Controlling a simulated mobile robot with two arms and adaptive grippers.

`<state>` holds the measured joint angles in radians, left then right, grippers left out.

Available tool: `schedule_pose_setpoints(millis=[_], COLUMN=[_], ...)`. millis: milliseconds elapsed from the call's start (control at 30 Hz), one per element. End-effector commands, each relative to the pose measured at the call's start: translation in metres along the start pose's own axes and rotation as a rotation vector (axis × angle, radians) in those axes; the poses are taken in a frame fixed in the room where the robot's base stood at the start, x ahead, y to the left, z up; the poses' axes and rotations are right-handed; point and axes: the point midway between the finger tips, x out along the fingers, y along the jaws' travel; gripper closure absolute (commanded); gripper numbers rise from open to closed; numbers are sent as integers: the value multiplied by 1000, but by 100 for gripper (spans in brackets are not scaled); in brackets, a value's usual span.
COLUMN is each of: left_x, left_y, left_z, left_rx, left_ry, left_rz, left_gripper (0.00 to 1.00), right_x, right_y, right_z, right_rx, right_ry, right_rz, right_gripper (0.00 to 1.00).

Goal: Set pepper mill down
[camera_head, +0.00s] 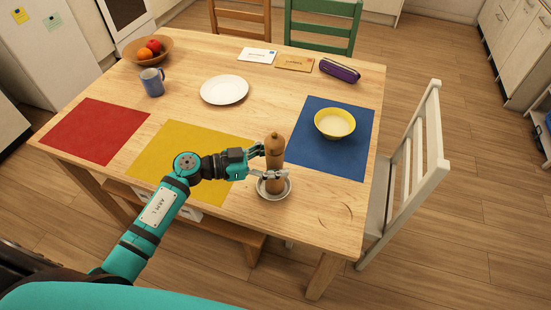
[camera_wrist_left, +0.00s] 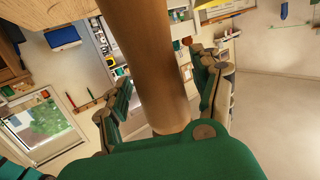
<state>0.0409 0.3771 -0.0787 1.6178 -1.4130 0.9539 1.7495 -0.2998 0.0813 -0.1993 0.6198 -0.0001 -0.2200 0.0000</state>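The brown wooden pepper mill (camera_head: 274,150) stands upright over a small white dish (camera_head: 262,190) near the front edge of the table. Its base appears to be in the dish, though a finger partly covers it. My left gripper (camera_head: 270,162) reaches in from the left, with its fingers on both sides of the mill. In the left wrist view the mill (camera_wrist_left: 150,60) passes between the fingers (camera_wrist_left: 160,75), and narrow gaps show on both sides, so the gripper looks open around it. My right gripper is not in view.
A yellow mat (camera_head: 165,150) lies under my left forearm. A blue mat (camera_head: 320,160) with a yellow bowl (camera_head: 335,124) is to the right. A white plate (camera_head: 224,89) is behind. The table's right front corner is clear. A white chair (camera_head: 412,170) stands at the right.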

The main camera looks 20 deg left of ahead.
Motion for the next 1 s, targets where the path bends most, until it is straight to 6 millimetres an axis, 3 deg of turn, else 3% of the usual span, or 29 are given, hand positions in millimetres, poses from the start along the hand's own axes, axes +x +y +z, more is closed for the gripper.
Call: schedule_pose_setpoints(millis=[267,333,800,1000], left_x=[-1,-8,-100,-118], left_y=[0,0,0,0], left_z=[-4,-2,-1,-3], left_rx=[1,0,-1,0], left_ry=[2,-3,-4,0], left_rz=[0,-2,-1,1], left_gripper=[34,34,34,34], right_x=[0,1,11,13], right_y=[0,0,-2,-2], right_z=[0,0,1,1], right_rx=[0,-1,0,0], right_ry=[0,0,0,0], right_rz=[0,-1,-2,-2], right_gripper=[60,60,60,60])
